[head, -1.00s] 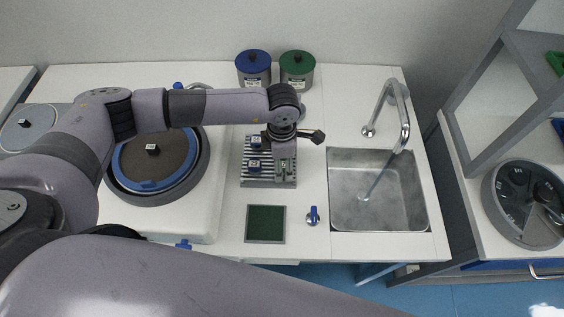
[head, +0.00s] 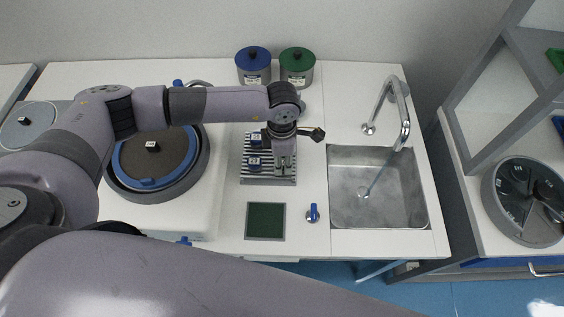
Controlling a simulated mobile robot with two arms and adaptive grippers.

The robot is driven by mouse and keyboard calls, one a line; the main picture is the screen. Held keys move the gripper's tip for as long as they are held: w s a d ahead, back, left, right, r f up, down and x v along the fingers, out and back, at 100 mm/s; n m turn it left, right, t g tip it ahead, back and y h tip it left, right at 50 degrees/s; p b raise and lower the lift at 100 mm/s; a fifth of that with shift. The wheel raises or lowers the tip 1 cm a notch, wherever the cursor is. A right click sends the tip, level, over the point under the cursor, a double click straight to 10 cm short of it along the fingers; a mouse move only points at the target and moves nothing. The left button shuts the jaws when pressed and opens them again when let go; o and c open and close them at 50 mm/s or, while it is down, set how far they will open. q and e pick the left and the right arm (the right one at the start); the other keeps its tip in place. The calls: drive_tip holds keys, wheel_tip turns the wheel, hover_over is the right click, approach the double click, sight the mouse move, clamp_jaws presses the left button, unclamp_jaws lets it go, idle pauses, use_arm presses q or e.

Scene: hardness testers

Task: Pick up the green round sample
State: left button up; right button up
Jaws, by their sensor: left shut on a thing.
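My left gripper (head: 284,164) points down over the right side of a ribbed grey sample rack (head: 268,181) in the head view. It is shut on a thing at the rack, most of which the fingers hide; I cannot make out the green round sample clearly. Two blue samples with white labels, a rear one (head: 256,139) and a front one (head: 254,163), stand on the left side of the rack. My right gripper is not in view.
A blue-lidded jar (head: 253,68) and a green-lidded jar (head: 297,68) stand behind the rack. A polishing wheel (head: 155,165) is at left, a sink (head: 376,190) with a faucet (head: 403,120) at right. A dark green square pad (head: 265,221) lies in front.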

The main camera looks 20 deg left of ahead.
use_arm(q)
drive_tip(key=shift+r, duration=0.1)
clamp_jaws()
drive_tip(key=shift+w+r, duration=0.1)
drive_tip(key=shift+r, duration=0.3)
wheel_tip(320, 180, up, 19)
drive_tip(key=b, duration=0.4)
drive_tip(key=o, duration=0.5)
unclamp_jaws()
clamp_jaws()
